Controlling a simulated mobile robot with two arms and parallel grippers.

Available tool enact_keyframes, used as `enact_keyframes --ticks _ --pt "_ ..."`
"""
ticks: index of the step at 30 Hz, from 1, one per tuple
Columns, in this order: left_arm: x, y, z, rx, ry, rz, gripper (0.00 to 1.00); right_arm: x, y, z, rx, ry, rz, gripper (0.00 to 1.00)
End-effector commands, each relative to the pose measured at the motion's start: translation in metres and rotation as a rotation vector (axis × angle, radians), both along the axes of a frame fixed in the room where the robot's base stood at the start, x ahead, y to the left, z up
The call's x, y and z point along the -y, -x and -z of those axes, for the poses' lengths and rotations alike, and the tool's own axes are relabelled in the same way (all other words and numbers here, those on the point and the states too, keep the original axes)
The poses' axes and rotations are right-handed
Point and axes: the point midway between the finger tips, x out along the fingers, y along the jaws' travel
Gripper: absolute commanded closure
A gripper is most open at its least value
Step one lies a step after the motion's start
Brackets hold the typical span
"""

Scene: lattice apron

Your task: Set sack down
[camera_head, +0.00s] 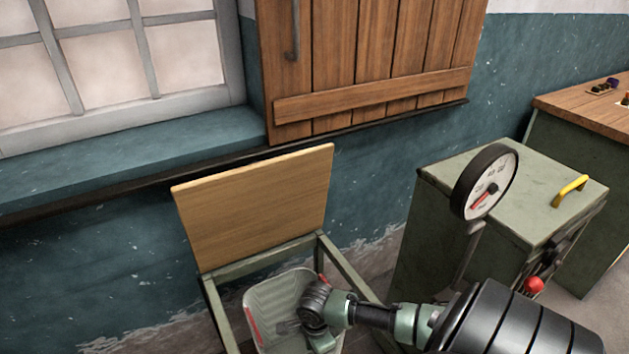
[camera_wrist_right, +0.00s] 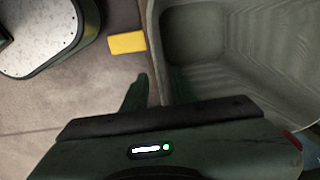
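No sack that I can name for certain is in view. A pale grey container (camera_head: 262,297) with red strips stands inside a green frame with a raised wooden lid. My right arm comes in from the right, and its gripper (camera_head: 290,326) is low at the container. In the right wrist view, the fingers of my right gripper (camera_wrist_right: 156,92) are apart. One is outside the container's wall (camera_wrist_right: 153,45) and the other overlaps its inside. I cannot tell whether they press on the wall. The part of the container that shows there is empty. My left gripper is not in view.
The wooden lid (camera_head: 255,205) stands up behind the container. A green cabinet (camera_head: 415,225) with a dial gauge (camera_head: 484,182) and yellow handle (camera_head: 570,190) stands to the right. A yellow block (camera_wrist_right: 127,42) lies on the floor outside the container.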

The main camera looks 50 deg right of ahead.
Motion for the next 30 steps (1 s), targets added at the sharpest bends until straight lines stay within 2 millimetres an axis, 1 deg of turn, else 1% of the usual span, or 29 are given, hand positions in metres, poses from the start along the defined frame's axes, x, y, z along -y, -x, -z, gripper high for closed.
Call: enact_keyframes --ticks 1,9,12,15,18,21,30 --pt "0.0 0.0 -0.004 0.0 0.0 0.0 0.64 0.0 0.0 -0.011 0.003 0.0 0.0 0.73" --pt "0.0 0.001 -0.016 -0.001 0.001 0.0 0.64 -0.001 0.001 -0.069 0.003 -0.001 0.0 0.73" --pt "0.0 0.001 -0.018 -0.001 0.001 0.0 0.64 0.0 0.002 -0.087 0.002 0.001 0.0 0.73" --pt "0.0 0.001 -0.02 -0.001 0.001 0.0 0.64 -0.001 0.003 -0.101 0.001 -0.001 0.001 0.73" --pt "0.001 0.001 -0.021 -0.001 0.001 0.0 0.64 -0.001 0.003 -0.109 0.001 -0.001 0.001 0.73" --pt "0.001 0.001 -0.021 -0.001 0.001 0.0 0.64 -0.001 0.003 -0.112 0.0 0.0 0.002 0.73" --pt "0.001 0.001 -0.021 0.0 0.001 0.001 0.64 -0.001 0.003 -0.112 0.0 0.0 0.002 0.73"
